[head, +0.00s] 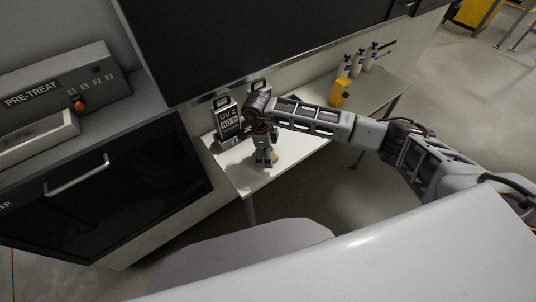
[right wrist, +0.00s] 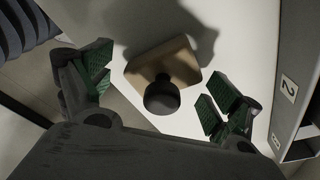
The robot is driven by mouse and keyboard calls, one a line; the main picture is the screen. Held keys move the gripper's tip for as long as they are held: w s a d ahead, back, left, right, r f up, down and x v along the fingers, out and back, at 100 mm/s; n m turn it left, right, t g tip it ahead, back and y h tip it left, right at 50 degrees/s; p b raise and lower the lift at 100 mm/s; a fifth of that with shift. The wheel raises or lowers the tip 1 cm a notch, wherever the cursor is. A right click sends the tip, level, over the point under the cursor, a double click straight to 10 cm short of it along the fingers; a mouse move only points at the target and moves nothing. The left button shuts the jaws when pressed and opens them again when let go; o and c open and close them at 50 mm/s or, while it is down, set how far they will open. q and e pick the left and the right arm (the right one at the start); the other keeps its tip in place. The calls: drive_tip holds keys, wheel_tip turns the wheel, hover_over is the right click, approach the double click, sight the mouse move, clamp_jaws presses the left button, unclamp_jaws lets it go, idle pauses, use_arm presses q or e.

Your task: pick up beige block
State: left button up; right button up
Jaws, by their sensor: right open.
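The beige block (right wrist: 150,66) lies on the white table, with a dark round knob (right wrist: 162,96) on it. My right gripper (right wrist: 156,84) is open, with green-padded fingers on either side of the block and apart from it. In the head view my right gripper (head: 264,160) points down over the table, and a small part of the beige block (head: 274,158) shows beside its fingers. The gripper hides most of the block there. My left gripper is not in view.
A grey UV 2 weight-like block with a handle (head: 228,121) stands just left of my right gripper, with another handled one behind. A yellow container (head: 340,93) and white bottles (head: 364,60) stand farther right. The PRE-TREAT machine (head: 60,90) is at left. The white table's front (head: 255,180) is clear.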

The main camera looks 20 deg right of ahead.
drive_tip(key=shift+c, duration=0.5)
drive_tip(key=c, duration=0.7)
drive_tip(key=shift+r, duration=0.15)
drive_tip(key=shift+c, duration=0.2)
drive_tip(key=shift+r+b, duration=1)
drive_tip(key=shift+r, duration=3.9)
drive_tip(key=o, duration=0.5)
drive_tip(key=shift+c, duration=0.2)
drive_tip(key=c, duration=0.3)
